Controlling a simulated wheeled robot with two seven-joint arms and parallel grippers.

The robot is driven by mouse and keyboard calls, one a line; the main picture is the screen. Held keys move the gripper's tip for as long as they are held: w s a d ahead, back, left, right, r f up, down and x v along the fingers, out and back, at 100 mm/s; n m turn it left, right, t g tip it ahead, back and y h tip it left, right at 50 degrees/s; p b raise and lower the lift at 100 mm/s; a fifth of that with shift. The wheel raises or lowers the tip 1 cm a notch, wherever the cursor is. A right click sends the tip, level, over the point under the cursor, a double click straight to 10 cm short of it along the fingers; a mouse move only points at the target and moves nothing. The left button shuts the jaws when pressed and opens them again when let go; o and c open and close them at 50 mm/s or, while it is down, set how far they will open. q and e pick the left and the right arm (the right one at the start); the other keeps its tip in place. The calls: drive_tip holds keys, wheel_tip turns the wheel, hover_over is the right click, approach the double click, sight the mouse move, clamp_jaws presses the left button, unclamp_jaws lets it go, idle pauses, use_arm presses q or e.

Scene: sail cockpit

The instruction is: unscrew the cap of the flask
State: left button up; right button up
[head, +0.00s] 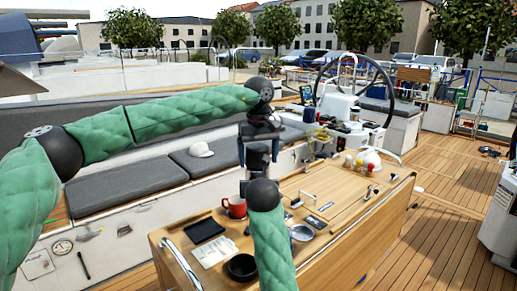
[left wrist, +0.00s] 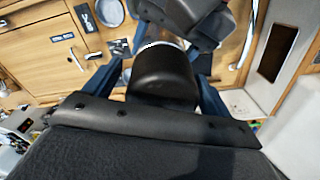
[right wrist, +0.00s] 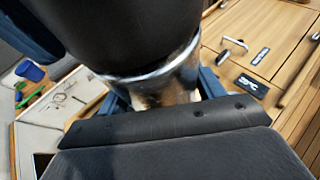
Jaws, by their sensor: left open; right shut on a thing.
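The flask's black cap (left wrist: 165,75) shows in the left wrist view between the two blue fingers of my left gripper (left wrist: 162,88). These fingers are spread, with the cap between them and not clamped. In the right wrist view the black cap (right wrist: 135,30) fills the top, above the shiny metal flask body (right wrist: 178,80). My right gripper (right wrist: 163,95) is shut on that body, its blue fingers on either side. In the head view my left gripper (head: 258,135) points down above the right wrist; the flask between them is mostly hidden by my arms.
Below is a wooden cockpit table (head: 345,200) with a red mug (head: 235,207), a black bowl (head: 242,267), a black tray (head: 204,230), a metal dish (head: 302,233) and papers (head: 214,251). A white cap (head: 201,149) lies on the grey bench cushions behind.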

use_arm(q)
drive_tip(key=c, duration=1)
drive_tip(key=n, duration=0.4)
drive_tip(key=shift+d, duration=0.15)
drive_tip(key=n, duration=0.6)
drive_tip(key=shift+w, duration=0.15)
drive_tip(key=n, duration=0.5)
drive_tip(key=shift+w, duration=0.15)
drive_tip(key=n, duration=0.4)
drive_tip(key=shift+r+n, duration=0.1)
drive_tip(key=shift+n, duration=0.2)
drive_tip(key=n, duration=0.5)
drive_tip(key=shift+w, duration=0.1)
drive_tip(key=n, duration=0.8)
drive_tip(key=shift+a, duration=0.2)
drive_tip(key=n, duration=0.5)
drive_tip(key=shift+n, duration=0.4)
